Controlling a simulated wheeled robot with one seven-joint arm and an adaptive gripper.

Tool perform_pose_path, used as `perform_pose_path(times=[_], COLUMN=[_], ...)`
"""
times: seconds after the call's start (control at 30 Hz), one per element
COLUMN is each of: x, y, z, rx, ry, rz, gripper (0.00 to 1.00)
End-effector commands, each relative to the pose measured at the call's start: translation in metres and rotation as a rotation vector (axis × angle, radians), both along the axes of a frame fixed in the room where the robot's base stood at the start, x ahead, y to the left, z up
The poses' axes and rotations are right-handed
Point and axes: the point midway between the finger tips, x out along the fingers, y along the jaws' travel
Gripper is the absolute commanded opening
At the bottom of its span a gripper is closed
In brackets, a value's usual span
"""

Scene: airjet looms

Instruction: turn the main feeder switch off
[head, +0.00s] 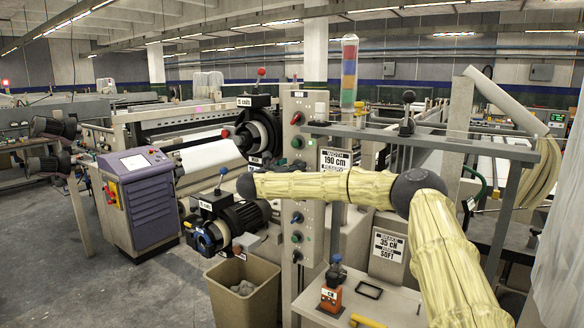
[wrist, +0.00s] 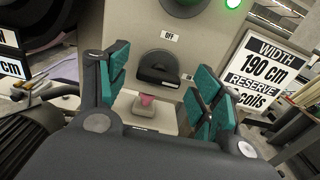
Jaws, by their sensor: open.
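A black rotary switch (wrist: 160,72) sits on a beige panel (wrist: 140,22) in the wrist view, with a small OFF label (wrist: 170,37) above it. Its raised grip lies roughly crosswise, slightly tilted. I cannot tell for sure which position it is set to. My gripper (wrist: 160,92) has its teal-padded fingers spread, one on each side of the switch in the picture. Nothing is held, and contact with the switch does not show. In the head view my arm crosses in front of the control column (head: 297,110); the gripper is not clearly visible there.
A small pinkish-red part (wrist: 147,101) on a pale base shows below the switch. A lit green lamp (wrist: 232,3) and a 190 cm sign (wrist: 268,70) are close by. A feeder (head: 240,215) and a beige bin (head: 243,290) stand left of the column.

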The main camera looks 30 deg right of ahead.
Motion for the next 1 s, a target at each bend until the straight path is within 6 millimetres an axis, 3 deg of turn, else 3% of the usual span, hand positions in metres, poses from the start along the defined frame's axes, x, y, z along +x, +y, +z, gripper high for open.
perform_pose_path(times=[0.2,0.47,1.0], x=[0.0002,0.0001,0.0007], y=[-0.0001,0.0,0.001], z=[-0.0005,-0.0004,-0.0052], rx=[0.0,0.0,-0.051], ry=[0.0,0.001,0.121], rz=[0.0,0.0,0.001], gripper=[0.66,0.21,0.21])
